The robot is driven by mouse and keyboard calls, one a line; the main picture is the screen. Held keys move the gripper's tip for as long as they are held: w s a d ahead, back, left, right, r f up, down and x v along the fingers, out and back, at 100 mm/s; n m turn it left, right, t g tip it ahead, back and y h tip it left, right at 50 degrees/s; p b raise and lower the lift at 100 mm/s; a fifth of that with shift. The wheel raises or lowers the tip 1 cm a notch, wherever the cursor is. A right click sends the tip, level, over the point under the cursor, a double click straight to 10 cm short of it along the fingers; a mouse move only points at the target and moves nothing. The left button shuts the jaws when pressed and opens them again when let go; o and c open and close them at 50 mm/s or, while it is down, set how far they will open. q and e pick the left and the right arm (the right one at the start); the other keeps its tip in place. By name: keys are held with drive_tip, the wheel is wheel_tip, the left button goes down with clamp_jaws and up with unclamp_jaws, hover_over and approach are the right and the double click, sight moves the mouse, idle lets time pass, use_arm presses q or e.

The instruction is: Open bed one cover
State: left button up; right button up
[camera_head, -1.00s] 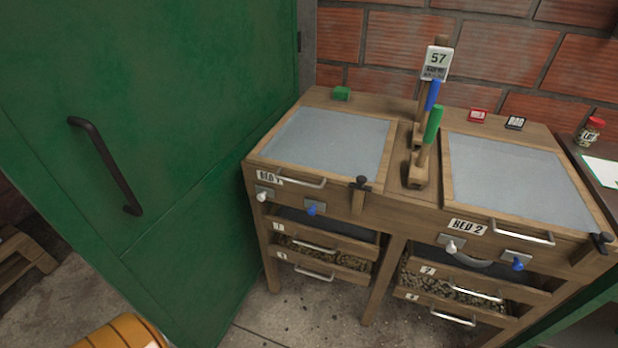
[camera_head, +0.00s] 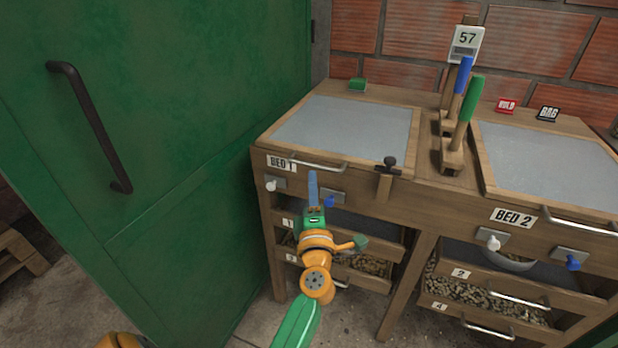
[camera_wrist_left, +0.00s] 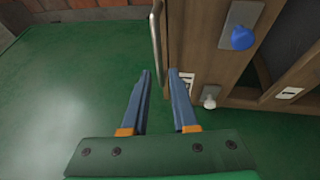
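The bed one cover (camera_head: 350,128) is a grey panel in a wooden frame, lying flat and shut on the left bed. Its silver bar handle (camera_head: 318,166) runs along the front edge beside the BED 1 label (camera_head: 281,163). My left gripper (camera_head: 313,178) is in front of the bed, just below the handle, with its blue fingers pointing up. In the left wrist view the fingers (camera_wrist_left: 160,72) are apart with nothing between them, and the handle (camera_wrist_left: 156,40) shows just beyond their tips. My right gripper is not in view.
A black-knobbed wooden post (camera_head: 387,174) stands at the cover's front right corner. Blue and green levers (camera_head: 468,100) rise between the beds. A white knob (camera_head: 271,186) and blue knob (camera_head: 329,201) sit below the handle. A green door (camera_head: 180,120) stands close on the left.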

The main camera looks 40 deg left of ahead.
sight(314, 165)
use_arm(q)
drive_tip(key=x, duration=0.6)
drive_tip(key=shift+w+r, duration=0.15)
drive_tip(key=shift+w, duration=0.15)
clamp_jaws()
idle(0.9)
